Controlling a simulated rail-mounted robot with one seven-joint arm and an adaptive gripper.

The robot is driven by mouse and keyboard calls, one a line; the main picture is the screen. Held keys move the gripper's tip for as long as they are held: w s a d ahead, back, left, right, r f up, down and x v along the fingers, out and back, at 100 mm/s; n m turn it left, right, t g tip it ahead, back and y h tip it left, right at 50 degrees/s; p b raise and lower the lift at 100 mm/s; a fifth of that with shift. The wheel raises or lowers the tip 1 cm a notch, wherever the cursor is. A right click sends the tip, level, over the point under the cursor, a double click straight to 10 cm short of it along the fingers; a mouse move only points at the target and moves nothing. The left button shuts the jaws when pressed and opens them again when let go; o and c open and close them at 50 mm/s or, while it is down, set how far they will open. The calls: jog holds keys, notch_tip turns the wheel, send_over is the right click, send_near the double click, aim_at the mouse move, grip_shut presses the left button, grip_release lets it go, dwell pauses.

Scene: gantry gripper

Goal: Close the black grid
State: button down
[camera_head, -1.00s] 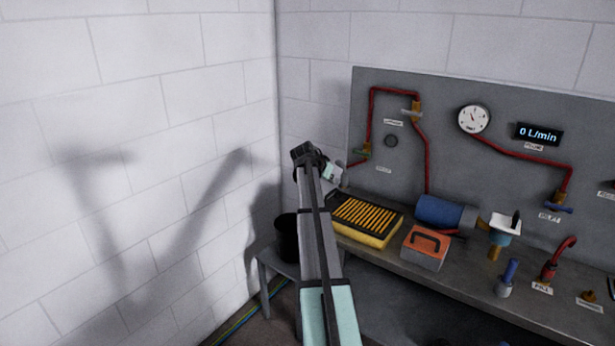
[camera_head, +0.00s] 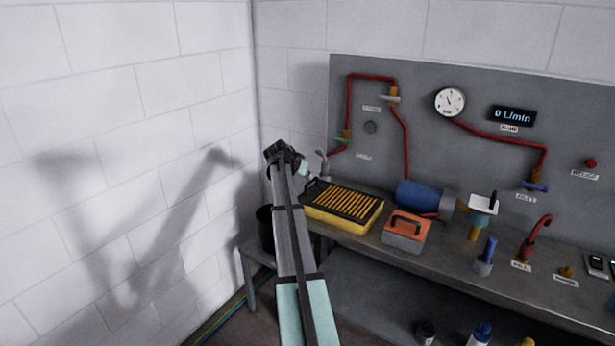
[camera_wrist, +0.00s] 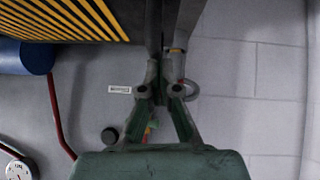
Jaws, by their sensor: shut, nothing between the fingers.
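The black grid (camera_head: 342,205) lies over a yellow tray (camera_head: 345,224) at the left end of the bench, with yellow showing between its bars. I cannot tell whether it sits fully flush. In the wrist view the grid (camera_wrist: 62,18) fills the top left corner, with its dark frame toward the middle. My gripper (camera_head: 308,174) is at the grid's far left end, small and partly hidden behind my arm. In the wrist view my gripper (camera_wrist: 161,62) is shut and empty, with its fingers beside the grid's frame; contact is unclear.
An orange toolbox (camera_head: 405,235) and a blue cylinder (camera_head: 418,197) stand right of the tray. A grey panel (camera_head: 460,165) with red pipes and a gauge (camera_head: 449,102) rises behind. A dark bucket (camera_head: 265,225) is left of the bench. The white wall is close on the left.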

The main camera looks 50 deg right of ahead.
jog(key=shift+w+a+r, duration=0.1)
jog(key=shift+w, duration=0.05)
jog(key=w+d+r+b+v, duration=0.1)
jog(key=r+v, duration=0.1)
jog(key=v, duration=1)
jog(key=shift+w+d+r, duration=0.15)
jog(key=shift+w+d, duration=0.05)
